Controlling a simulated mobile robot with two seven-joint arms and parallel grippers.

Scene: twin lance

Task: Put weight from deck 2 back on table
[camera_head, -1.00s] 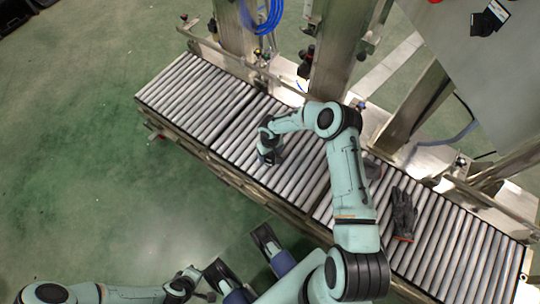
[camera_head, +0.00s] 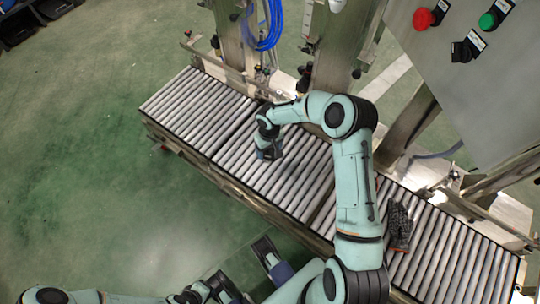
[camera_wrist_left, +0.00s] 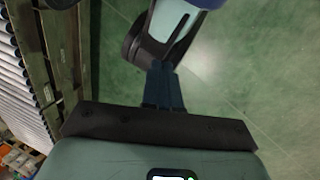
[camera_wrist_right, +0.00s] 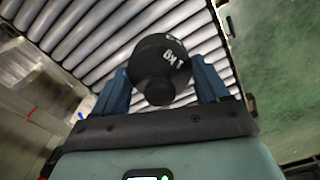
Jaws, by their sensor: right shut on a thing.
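My right gripper (camera_head: 268,152) is over the rollers of the conveyor table (camera_head: 185,108), left of its middle. In the right wrist view it is shut on a black weight (camera_wrist_right: 160,65) with white lettering, held between its blue fingers. The weight is mostly hidden by the gripper in the head view. Whether the weight touches the rollers I cannot tell. My left gripper (camera_wrist_left: 163,88) has its blue fingers together with nothing visible between them, above the green floor. In the head view my left arm is low at the left, partly cut off.
A dark grey glove (camera_head: 400,228) lies on the rollers at the right. Metal posts (camera_head: 335,65) stand behind the conveyor. A control panel (camera_head: 480,90) with red and green buttons is at the upper right. The rollers left of my right gripper are clear.

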